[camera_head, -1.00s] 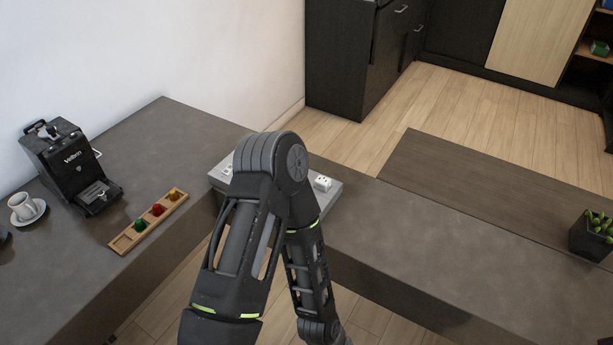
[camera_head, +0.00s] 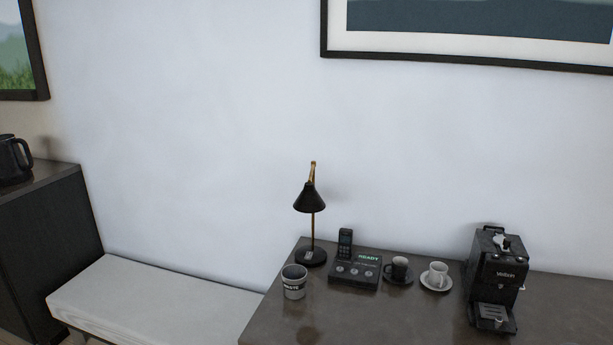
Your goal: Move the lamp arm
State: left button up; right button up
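A desk lamp (camera_head: 311,200) with a black cone shade, a thin brass-coloured stem and a round black base stands upright at the back left of the dark counter (camera_head: 400,318). Its brass upper arm (camera_head: 313,170) rises above the shade, and the shade faces down. Neither of my grippers shows in the head view, so I cannot see where they are relative to the lamp.
A pale bench (camera_head: 150,300) lies left.

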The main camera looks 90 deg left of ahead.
aim_at(309, 201)
jog(key=u, duration=2.9)
